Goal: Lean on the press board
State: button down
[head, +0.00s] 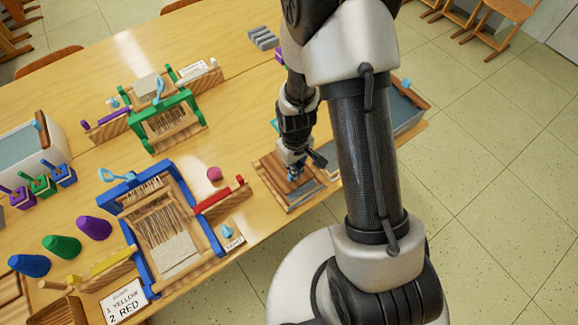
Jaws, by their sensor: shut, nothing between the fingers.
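A flat wooden board in a shallow wooden frame, which looks like the press board (274,172), lies near the table's front edge, right of the blue loom. My gripper (293,174) is shut and empty, pointing down over the board's upper right part. Its tips are at or just above the board; I cannot tell whether they touch. My wrist and gripper hide part of the board's far right side.
A blue-framed loom (139,249) and a green-framed loom (167,121) stand to the left on the table (255,222). A red shuttle in a wooden holder (214,204) and a pink ball (214,173) lie close by. A grey-blue tray (402,113) is behind my arm.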

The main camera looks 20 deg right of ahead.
jog(key=shift+s, duration=0.15)
jog(key=shift+r+p, duration=2.65)
jog(key=shift+r, duration=0.8)
notch_tip(320, 180, up, 11)
jog(key=t, duration=0.1)
jog(key=s+r+m+t, duration=0.1)
jog(key=s+r, duration=0.6)
jog(key=r, duration=0.3)
jog(key=s+r+m+t, duration=0.2)
jog(key=s+r, duration=0.5)
jog(key=r, duration=0.3)
jog(key=shift+s+r+m+t, duration=0.25)
jog(key=shift+s+m+t, duration=0.05)
jog(key=shift+s, duration=0.05)
jog(key=c, duration=2.3)
grip_release()
